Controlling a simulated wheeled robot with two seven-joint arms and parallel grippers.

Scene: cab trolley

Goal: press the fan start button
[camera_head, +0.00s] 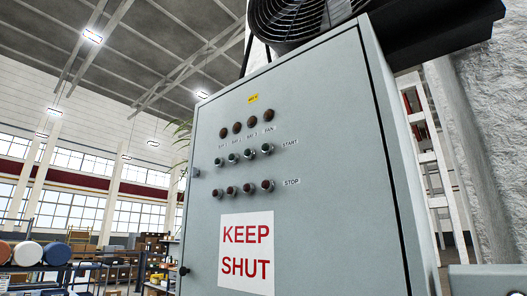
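A tall grey cabinet (320,120) fills the middle of the head view, with a control panel on its front door. The top row holds dark brown lamps, labelled BAY 1, BAY 2, BAY 3 and FAN from left to right. Below is the START row of greenish buttons; the fan start button (267,149) is its rightmost, under the FAN lamp (269,115). Below that is the STOP row of dark red buttons, with the fan stop button (268,185) at its right end. Neither of my grippers shows.
A KEEP SHUT sign (246,252) is on the door below the buttons. A large fan (300,18) sits above the cabinet. Shelving with barrels (27,253) and boxes stands far back at the left. A rough pale wall (490,130) is at the right.

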